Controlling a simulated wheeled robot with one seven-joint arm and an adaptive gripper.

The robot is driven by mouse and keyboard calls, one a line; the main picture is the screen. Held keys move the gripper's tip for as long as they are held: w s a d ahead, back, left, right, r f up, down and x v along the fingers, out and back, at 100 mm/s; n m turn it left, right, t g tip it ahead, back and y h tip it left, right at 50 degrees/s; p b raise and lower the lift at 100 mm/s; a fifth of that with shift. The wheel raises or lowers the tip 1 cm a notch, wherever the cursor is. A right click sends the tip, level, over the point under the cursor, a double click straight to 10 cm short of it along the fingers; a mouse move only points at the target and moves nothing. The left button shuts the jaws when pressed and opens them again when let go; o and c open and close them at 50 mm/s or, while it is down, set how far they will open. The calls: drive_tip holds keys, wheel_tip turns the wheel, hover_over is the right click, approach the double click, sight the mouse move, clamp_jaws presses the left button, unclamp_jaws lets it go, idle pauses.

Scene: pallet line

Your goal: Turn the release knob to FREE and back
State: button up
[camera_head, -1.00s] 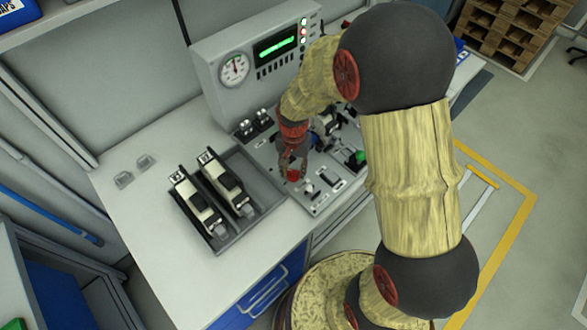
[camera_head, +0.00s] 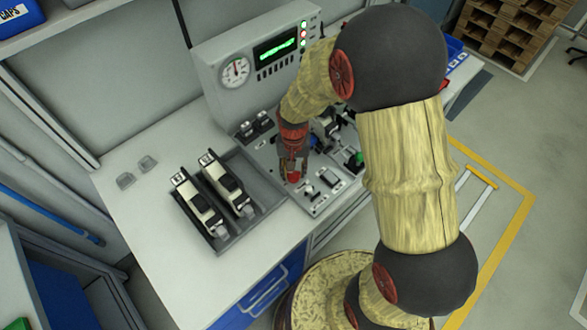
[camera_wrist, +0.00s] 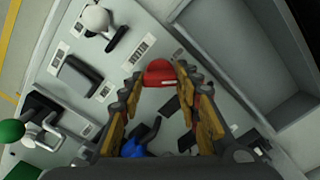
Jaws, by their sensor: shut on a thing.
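A red round knob (camera_head: 293,177) stands on the grey control panel on the bench; I take it as the release knob. In the wrist view the red knob (camera_wrist: 160,72) sits between my two fingertips, at the top of the gap. My gripper (camera_head: 291,171) points down over the panel and is shut on this knob; its fingers also show in the wrist view (camera_wrist: 160,80). The fingers partly hide the knob's sides. No FREE marking can be read.
A grey tray (camera_head: 219,246) with two black-and-white devices (camera_head: 228,187) lies left of the panel. Behind stands a console with a gauge (camera_head: 235,71) and green display (camera_head: 275,47). A white-knobbed lever (camera_wrist: 95,18) and a green ball knob (camera_wrist: 11,130) are near the gripper.

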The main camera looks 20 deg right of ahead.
sight(293, 172)
drive_tip(key=n+p, duration=0.1)
drive_tip(key=n, duration=0.3)
drive_tip(key=shift+n+p, duration=0.3)
drive_tip(key=shift+p, duration=0.05)
drive_tip(key=shift+n+p, duration=0.6)
drive_tip(key=shift+n, duration=1.6)
drive_tip(key=o, duration=1.1)
drive_tip(key=shift+o, duration=0.3)
wheel_tip(293, 172, up, 12)
